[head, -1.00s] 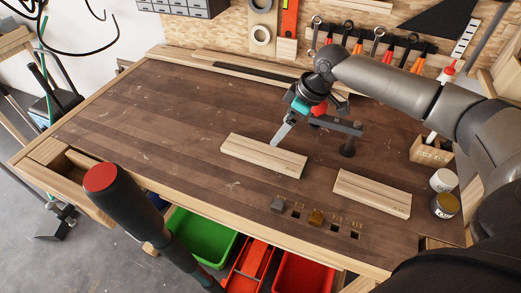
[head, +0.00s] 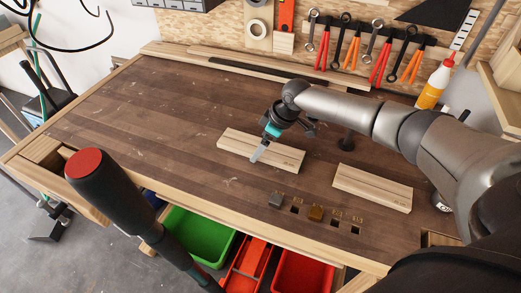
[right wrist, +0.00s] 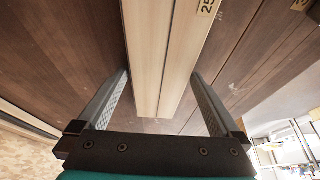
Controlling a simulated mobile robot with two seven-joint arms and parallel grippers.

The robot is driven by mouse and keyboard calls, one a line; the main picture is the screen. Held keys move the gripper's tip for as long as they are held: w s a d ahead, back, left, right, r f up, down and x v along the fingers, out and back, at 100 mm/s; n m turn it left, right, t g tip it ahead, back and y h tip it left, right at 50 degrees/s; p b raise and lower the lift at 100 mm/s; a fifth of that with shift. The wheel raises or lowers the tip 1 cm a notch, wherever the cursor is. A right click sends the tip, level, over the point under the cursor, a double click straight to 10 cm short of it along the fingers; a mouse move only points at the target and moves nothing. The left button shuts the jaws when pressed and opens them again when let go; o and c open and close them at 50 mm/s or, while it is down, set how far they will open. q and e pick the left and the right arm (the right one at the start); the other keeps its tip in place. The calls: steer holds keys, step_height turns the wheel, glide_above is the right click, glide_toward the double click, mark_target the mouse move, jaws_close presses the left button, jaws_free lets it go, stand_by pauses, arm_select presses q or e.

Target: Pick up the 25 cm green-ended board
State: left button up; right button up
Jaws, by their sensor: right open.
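Two pale wooden boards lie flat on the workbench. The left board (head: 232,146) is under my right gripper (head: 268,142), and the right board (head: 372,188) lies apart from it to the right. In the right wrist view my right gripper (right wrist: 160,82) is open, with one finger on each side of a lengthwise-grooved board (right wrist: 160,55). That board carries a label (right wrist: 207,6) reading 25 near its far end. I see no green end on either board. Whether the fingers touch the board is unclear. My left gripper is not in view.
An orange-and-white bottle (head: 435,85) stands at the back right. The bench's left half is clear.

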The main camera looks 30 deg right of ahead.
steer(key=shift+c, duration=0.4)
steer(key=c, duration=1.1)
steer(key=shift+r, duration=0.1)
steer(key=shift+c, duration=0.2)
